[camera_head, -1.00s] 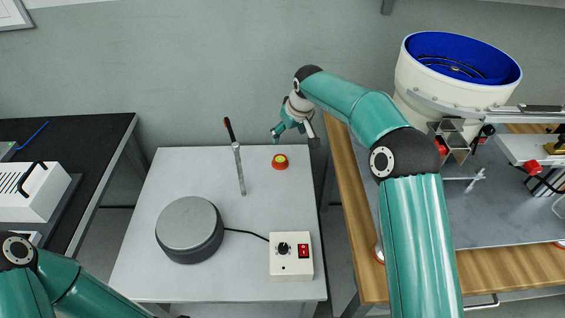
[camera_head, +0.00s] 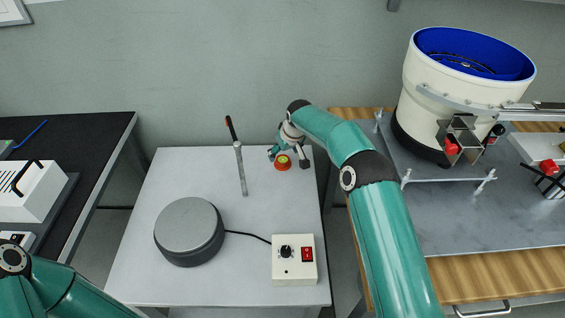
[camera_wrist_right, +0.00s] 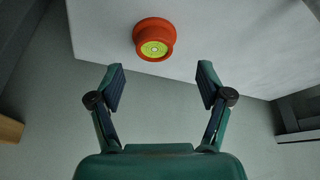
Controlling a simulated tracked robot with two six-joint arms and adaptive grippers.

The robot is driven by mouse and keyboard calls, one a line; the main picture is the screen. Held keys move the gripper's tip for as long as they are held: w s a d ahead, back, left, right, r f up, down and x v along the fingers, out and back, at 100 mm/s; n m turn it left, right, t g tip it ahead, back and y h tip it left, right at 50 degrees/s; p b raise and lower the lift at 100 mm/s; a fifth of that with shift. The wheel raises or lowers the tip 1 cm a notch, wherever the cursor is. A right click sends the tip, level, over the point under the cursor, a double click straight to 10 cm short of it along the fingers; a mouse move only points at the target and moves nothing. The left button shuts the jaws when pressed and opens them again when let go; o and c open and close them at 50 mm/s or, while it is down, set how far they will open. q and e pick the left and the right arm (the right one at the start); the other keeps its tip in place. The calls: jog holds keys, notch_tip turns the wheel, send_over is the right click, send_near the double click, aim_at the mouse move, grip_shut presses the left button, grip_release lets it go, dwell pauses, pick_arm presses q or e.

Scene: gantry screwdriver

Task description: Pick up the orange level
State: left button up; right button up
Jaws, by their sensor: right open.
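The orange level (camera_head: 282,163) is a small round orange piece with a yellow-green top. It stands on the white table (camera_head: 140,270) near its back right corner. In the right wrist view the level (camera_wrist_right: 154,40) is ahead of the fingertips, centred between them and apart from both. My right gripper (camera_wrist_right: 160,78) is open and empty. In the head view the right gripper (camera_head: 287,157) is at the level, partly overlapping it in the picture. My left arm shows at the lower left; its gripper is out of view.
A screwdriver-like rod (camera_head: 241,170) stands upright left of the level. A grey round plate unit (camera_head: 190,232) is wired to a control box (camera_head: 294,262) in front. A wooden bench (camera_head: 490,268) with a white feeder bowl (camera_head: 440,105) stands to the right.

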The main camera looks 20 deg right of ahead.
aim_at(283, 159)
jog(key=shift+d+x, duration=0.2)
jog(key=shift+x, duration=1.05)
jog(key=shift+d+x, duration=0.15)
jog(key=shift+x, duration=1.15)
jog(key=c, duration=1.3)
